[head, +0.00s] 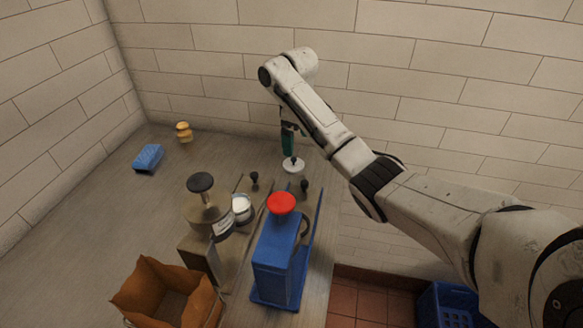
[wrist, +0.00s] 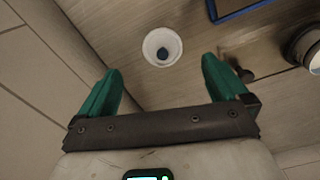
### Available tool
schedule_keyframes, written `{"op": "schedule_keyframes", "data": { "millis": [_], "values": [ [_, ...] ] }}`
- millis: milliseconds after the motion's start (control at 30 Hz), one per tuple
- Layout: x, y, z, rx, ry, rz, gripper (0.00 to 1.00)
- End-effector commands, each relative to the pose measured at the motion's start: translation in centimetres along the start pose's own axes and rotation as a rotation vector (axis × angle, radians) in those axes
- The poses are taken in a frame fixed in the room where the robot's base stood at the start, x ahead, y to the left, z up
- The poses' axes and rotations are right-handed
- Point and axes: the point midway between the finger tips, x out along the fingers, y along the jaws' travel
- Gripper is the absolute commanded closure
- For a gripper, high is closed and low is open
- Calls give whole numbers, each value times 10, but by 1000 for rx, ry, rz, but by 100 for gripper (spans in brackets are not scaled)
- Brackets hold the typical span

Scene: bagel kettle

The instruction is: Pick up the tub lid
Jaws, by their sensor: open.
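The tub lid looks like a small white disc with a dark knob in the middle. In the head view the lid (head: 293,168) lies on the counter near the back wall. In the wrist view the lid (wrist: 161,39) is just beyond and between the fingertips. My gripper (head: 289,150) points down above the lid, its green fingers partly hidden by my arm. In the wrist view my gripper (wrist: 162,65) is open and empty, with one finger on either side of the lid. Whether the fingers touch it cannot be told.
An open white tub (head: 242,209) stands beside a kettle-like pot (head: 207,210). A blue box with a red knob (head: 280,250) stands at the counter's right edge. Two dark knobs (head: 304,185) are near the lid. A blue sponge (head: 148,158) and brown bag (head: 150,290) are left. Walls are close behind.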

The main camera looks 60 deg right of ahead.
Motion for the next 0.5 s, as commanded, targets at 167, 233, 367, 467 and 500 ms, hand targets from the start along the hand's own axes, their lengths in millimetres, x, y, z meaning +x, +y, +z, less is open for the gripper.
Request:
{"op": "schedule_keyframes", "data": {
  "millis": [167,233,367,467,500],
  "values": [
    [28,0,-1,-1,1,0,0],
    [30,0,-1,0,0,0,0],
    [40,-1,-2,-1,-3,0,0],
    [56,-2,-4,0,-4,0,0],
    [62,-2,-4,1,-3,0,0]
  ]
}}
